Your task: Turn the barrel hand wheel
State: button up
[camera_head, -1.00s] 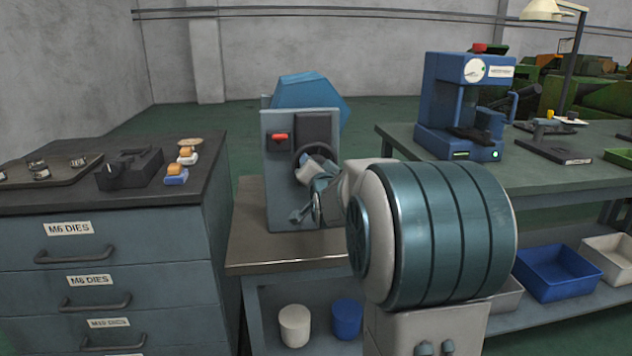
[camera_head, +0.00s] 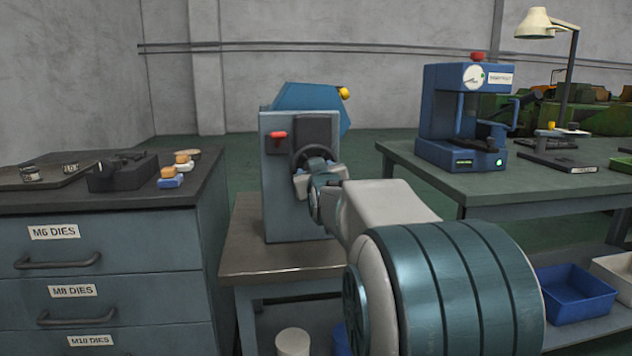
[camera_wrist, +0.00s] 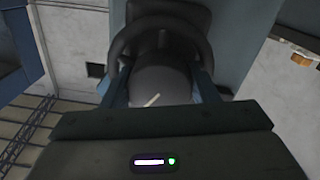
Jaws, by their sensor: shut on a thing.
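The barrel hand wheel (camera_head: 314,148) is a dark ring on the front of a grey-blue machine (camera_head: 285,215). In the wrist view the wheel rim (camera_wrist: 160,22) arcs across the top. My gripper (camera_head: 303,184) is at the wheel's lower side; in the wrist view its two blue fingers (camera_wrist: 164,82) stand either side of a dark grey rounded part of the wheel and are shut on it. The exact contact is partly hidden. A blue faceted barrel (camera_head: 305,97) with a yellow knob (camera_head: 343,93) shows behind the machine's top.
The machine stands on a small bench (camera_head: 270,262). A die cabinet (camera_head: 110,240) is close on the left. A green-topped table (camera_head: 470,187) with a blue press (camera_head: 462,140) is at the right. My arm covers the bench's right side.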

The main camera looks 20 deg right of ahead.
jog(key=n+b, duration=0.3)
jog(key=n, duration=0.2)
jog(key=shift+n, duration=0.4)
jog(key=shift+r, duration=0.1)
dwell(0.3)
jog(key=o, duration=1)
jog(key=shift+d, duration=0.1)
jog(key=shift+c, duration=0.2)
jog(key=p+v, duration=0.2)
jog(key=v, duration=1.1)
jog(key=shift+s+p, duration=0.3)
jog(key=shift+s, duration=0.1)
